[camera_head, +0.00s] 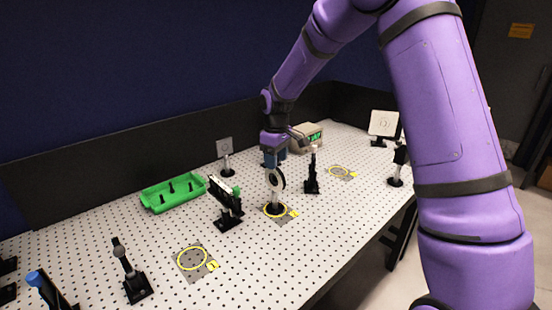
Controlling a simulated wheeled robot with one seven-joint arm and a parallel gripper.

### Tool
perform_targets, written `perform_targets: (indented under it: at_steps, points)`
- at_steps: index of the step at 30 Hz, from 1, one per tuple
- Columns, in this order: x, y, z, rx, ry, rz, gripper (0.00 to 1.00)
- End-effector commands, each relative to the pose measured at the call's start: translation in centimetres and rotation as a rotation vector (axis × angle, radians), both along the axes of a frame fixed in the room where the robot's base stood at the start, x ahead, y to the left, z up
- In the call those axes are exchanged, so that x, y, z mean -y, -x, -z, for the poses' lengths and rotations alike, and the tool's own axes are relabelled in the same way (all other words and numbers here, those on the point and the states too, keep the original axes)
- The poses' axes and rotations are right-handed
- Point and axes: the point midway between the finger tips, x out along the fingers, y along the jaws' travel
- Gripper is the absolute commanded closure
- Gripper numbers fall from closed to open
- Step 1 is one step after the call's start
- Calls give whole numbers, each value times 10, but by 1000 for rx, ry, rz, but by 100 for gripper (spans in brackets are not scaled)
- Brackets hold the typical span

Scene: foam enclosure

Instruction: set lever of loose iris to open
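A round ring-shaped mount (280,179) with a dark rim, which looks like the iris, stands upright on a post. The post meets the board inside a yellow circle (268,212). My gripper (272,160) points down directly at the top of this mount, touching or almost touching it. The fingers are small and partly merged with the mount, so I cannot tell whether they are open or shut. The iris lever is too small to make out, and its setting cannot be read.
A perforated white board (120,225) carries several black mounts, including one (227,203) just left of the iris and another (312,180) to its right. A green tray (172,192) lies further left. Two more yellow circles (191,259) (340,171) are empty.

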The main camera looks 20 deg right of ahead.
Motion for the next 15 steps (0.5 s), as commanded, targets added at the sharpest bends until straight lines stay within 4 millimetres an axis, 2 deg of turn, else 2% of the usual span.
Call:
perform_targets:
  at_steps: [1,6,7,15]
  points:
    - [0,0,0,0,0,0,58]
    - [0,0,0,0,0,0,97]
    - [0,0,0,0,0,0,100]
    - [2,3,-1,31,-14,0,100]
